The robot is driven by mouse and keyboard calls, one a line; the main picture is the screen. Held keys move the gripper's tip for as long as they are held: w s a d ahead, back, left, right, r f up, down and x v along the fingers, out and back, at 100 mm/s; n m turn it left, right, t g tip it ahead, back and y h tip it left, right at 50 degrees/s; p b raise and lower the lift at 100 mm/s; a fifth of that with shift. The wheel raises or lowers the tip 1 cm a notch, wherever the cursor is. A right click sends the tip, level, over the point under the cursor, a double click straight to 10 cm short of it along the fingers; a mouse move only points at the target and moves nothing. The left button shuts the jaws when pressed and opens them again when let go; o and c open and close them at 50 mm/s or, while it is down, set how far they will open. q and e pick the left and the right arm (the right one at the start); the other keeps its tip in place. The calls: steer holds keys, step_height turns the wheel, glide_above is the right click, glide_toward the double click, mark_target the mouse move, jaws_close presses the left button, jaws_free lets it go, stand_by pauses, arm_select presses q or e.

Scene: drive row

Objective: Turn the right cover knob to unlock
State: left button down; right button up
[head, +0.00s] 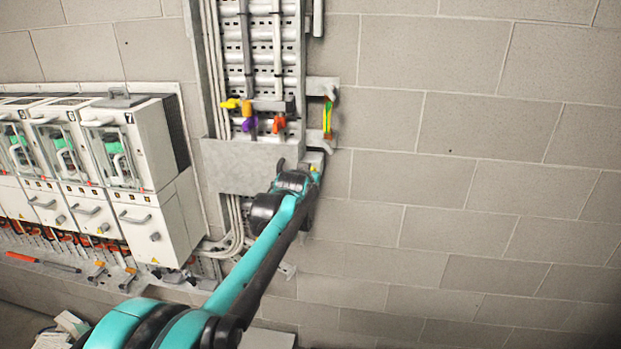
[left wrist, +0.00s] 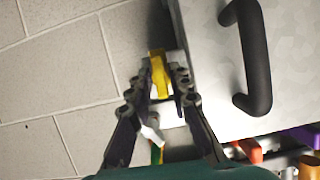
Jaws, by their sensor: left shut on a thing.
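The grey cover (head: 235,165) is a box-shaped panel on the wall; in the left wrist view its face (left wrist: 205,60) carries a black bar handle (left wrist: 262,60). The right cover knob is yellow (left wrist: 158,72) and sits on a pale mount beside the cover's edge. In the head view only a small yellow bit of it (head: 314,168) shows. My left gripper (left wrist: 164,82) has its two dark fingers on either side of the knob, shut on it. The gripper (head: 312,174) and arm hide part of the cover's right end. My right gripper is out of view.
A green-yellow strip (head: 327,118) is upright just above the knob. White numbered drive units (head: 150,160) stand to the left. The block wall (head: 480,180) to the right is bare.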

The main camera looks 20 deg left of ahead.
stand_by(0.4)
arm_select(q)
steer(key=c, duration=1.6)
jaws_free()
steer(key=v, duration=1.2)
steer(key=shift+a, duration=0.1)
steer(key=s+d+f+m+g+h+b, duration=0.1)
steer(key=s+d+f+b, duration=0.4)
steer(key=f, duration=1.4)
steer(key=s+d+f+g+h+b, duration=0.1)
steer(key=s+d+f+g+b, duration=0.2)
steer(key=s+f+b, duration=1)
steer(key=s+d+f+m+g+h+b, duration=0.1)
steer(key=s+d+f+b, duration=0.6)
steer(key=f+b, duration=0.8)
steer(key=shift+s+f+m+g+h, duration=0.1)
steer(key=shift+s+f+g, duration=0.2)
steer(key=shift+f, duration=1.4)
steer(key=shift+s+f+m+g+h, duration=0.1)
steer(key=shift+s+f, duration=0.3)
steer(key=shift+f, duration=1.25)
steer(key=shift+s+f+m+g+h, duration=0.1)
steer(key=shift+s+f+g, duration=0.2)
steer(key=shift+f, duration=1.4)
